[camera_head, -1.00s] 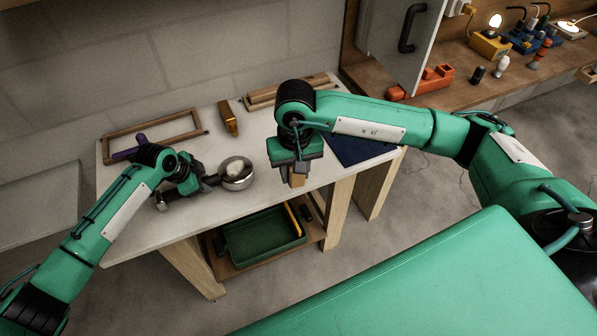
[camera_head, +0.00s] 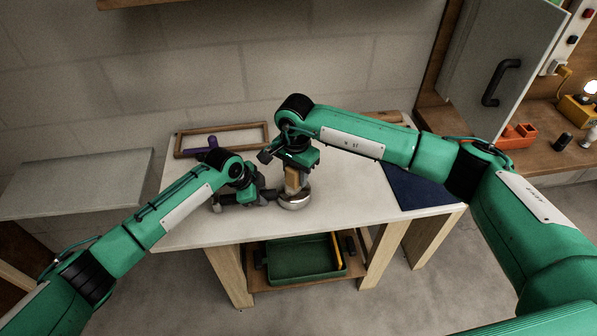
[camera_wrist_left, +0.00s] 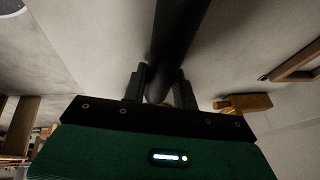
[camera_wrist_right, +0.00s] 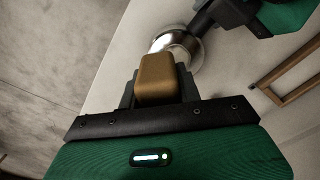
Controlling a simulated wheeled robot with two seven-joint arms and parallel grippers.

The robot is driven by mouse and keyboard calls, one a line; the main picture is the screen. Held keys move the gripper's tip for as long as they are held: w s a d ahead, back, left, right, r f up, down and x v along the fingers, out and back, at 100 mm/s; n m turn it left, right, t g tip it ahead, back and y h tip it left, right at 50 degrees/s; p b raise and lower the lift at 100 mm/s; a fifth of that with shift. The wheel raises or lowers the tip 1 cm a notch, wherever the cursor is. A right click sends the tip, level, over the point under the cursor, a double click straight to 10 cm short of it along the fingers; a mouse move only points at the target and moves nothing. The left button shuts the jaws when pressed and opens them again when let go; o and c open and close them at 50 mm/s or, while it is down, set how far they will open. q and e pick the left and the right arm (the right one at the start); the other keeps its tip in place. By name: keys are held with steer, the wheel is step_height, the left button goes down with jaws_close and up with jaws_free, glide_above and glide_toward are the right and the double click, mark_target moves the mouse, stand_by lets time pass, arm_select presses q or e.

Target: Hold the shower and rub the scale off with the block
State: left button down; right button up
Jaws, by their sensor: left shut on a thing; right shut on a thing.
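My left gripper (camera_head: 258,196) is shut on the dark handle of the shower, which runs up the left wrist view (camera_wrist_left: 178,40). The round chrome shower head (camera_head: 296,203) sticks out to the right of it, above the white table, and also shows in the right wrist view (camera_wrist_right: 186,46). My right gripper (camera_head: 294,166) is shut on a tan block (camera_head: 292,182), also in the right wrist view (camera_wrist_right: 157,80). The block points down over the shower head's face. They overlap in view; I cannot tell whether they touch. The scale is hidden behind block and gripper.
A wooden frame (camera_head: 222,139) and a purple object (camera_head: 201,152) lie at the table's back left. A navy mat (camera_head: 422,194) covers the right end. A green tray (camera_head: 300,262) sits on the lower shelf. The front left tabletop (camera_head: 195,232) is clear.

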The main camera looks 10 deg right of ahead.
mark_target(295, 197)
arm_select(q)
steer(key=shift+f, duration=0.1)
arm_select(e)
steer(key=shift+f, duration=2.75)
arm_select(q)
steer(key=shift+s, duration=0.1)
arm_select(e)
steer(key=shift+w+f, duration=0.45)
steer(key=shift+f, duration=0.15)
jaws_close()
steer(key=shift+w, duration=2.95)
steer(key=shift+s, duration=3.5)
steer(key=shift+a, duration=0.3)
steer(key=shift+w+d, duration=0.1)
steer(key=shift+w, duration=3.45)
steer(key=shift+s, duration=3.5)
steer(key=shift+r, duration=4.15)
